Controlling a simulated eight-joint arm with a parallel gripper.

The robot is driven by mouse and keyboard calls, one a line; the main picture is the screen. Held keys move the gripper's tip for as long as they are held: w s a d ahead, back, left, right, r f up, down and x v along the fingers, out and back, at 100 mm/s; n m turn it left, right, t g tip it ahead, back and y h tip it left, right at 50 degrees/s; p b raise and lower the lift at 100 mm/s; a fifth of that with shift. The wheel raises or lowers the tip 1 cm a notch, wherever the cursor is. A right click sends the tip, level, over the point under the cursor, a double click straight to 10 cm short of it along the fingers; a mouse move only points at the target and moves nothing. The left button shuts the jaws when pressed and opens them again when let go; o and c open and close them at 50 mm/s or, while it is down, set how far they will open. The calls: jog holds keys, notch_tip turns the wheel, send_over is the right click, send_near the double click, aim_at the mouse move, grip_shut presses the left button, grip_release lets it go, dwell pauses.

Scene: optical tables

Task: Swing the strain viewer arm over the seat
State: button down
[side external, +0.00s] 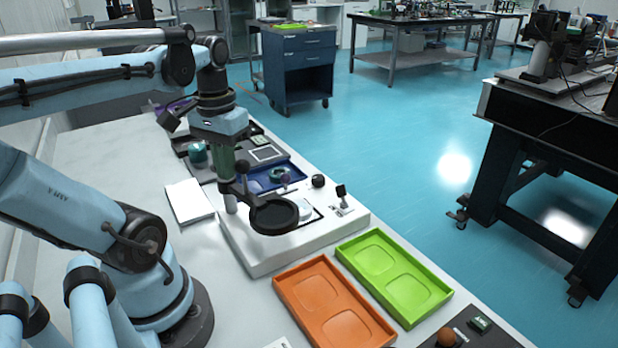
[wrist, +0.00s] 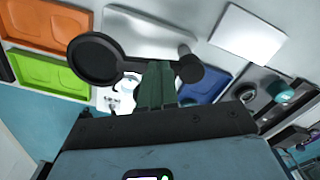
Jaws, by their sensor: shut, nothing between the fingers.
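The strain viewer arm carries a black ring (side external: 273,214) at one end and a post with a dark knob (side external: 241,167) at the other. It sits above a white base (side external: 262,257). In the wrist view the ring (wrist: 95,58) is left and the pivot end (wrist: 188,68) right. A pale, dark-edged area, apparently the seat (side external: 306,208), lies right of the ring, partly hidden by it in the side view. My gripper (side external: 228,179) is shut and empty, its green fingers pointing down beside the post. In the wrist view the fingertips (wrist: 158,66) overlap the arm; contact cannot be told.
An orange tray (side external: 318,272) and a green tray (side external: 375,244) lie in front of the base. A blue tray (side external: 262,186) with small parts lies behind it. A white pad (side external: 189,200) lies left. A black knob (side external: 318,181) and small stand (side external: 341,197) are at the base's right.

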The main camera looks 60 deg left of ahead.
jog(key=shift+w+a, duration=0.15)
jog(key=shift+w, duration=0.8)
jog(key=shift+w+a, duration=0.1)
jog(key=shift+w, duration=0.85)
jog(key=shift+s, duration=0.1)
jog(key=shift+s+a, duration=0.1)
jog(key=shift+s, duration=0.45)
jog(key=shift+r, duration=0.1)
jog(key=shift+r, duration=2.4)
